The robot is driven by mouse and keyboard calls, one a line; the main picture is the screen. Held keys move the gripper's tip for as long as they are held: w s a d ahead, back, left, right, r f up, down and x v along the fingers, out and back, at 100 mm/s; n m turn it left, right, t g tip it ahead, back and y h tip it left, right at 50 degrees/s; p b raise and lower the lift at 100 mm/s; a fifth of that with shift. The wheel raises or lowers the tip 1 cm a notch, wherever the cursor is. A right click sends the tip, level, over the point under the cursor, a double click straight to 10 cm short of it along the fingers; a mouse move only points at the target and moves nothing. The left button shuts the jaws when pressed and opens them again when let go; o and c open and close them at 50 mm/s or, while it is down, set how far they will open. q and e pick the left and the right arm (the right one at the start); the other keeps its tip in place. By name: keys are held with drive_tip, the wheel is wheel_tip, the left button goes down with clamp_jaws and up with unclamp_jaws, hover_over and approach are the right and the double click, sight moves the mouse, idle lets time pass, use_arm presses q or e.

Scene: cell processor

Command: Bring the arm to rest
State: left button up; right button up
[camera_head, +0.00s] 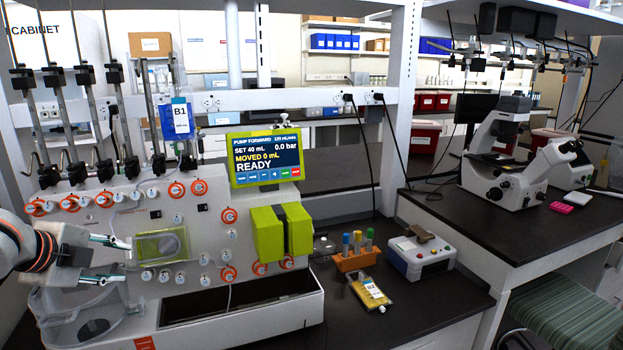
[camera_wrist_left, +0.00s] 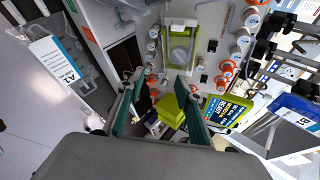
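My left arm comes in at the left edge of the head view. Its gripper (camera_head: 113,262) is open, with its two fingers apart and nothing between them. It is in front of the left part of the white cell processor (camera_head: 205,225), beside the yellow-green framed window (camera_head: 160,245). In the left wrist view the open gripper (camera_wrist_left: 158,82) points toward the processor's front, and the framed window (camera_wrist_left: 181,45) shows beyond the fingertips. I cannot tell how far the fingers are from the panel. My right gripper is not in view.
The display (camera_head: 265,158) reads READY. To the right are a tube rack (camera_head: 356,260), a yellow-filled bag (camera_head: 370,293) and a small white device (camera_head: 421,257). A bag marked A1 (camera_wrist_left: 62,62) shows in the wrist view.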

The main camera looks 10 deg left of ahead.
use_arm(q)
wheel_tip(320, 180, down, 12)
drive_tip(key=s+d+n, duration=0.2)
drive_tip(key=d, duration=0.1)
drive_tip(key=s+d+f+n+g+y, duration=0.15)
drive_tip(key=s+d+f+n, duration=0.25)
drive_tip(key=s+f, duration=0.45)
drive_tip(key=s+d+f+n+g+y, duration=0.1)
drive_tip(key=s+d+f+n+y, duration=0.3)
drive_tip(key=s+f, duration=0.5)
drive_tip(key=w+d+f+n+t+h, duration=0.1)
drive_tip(key=d+f+n+t+h, duration=0.2)
drive_tip(key=d+f+h, duration=0.5)
drive_tip(key=d+f, duration=0.6)
drive_tip(key=d, duration=0.1)
drive_tip(key=shift+w+d, duration=0.2)
drive_tip(key=shift+d, duration=0.1)
drive_tip(key=shift+r, duration=0.1)
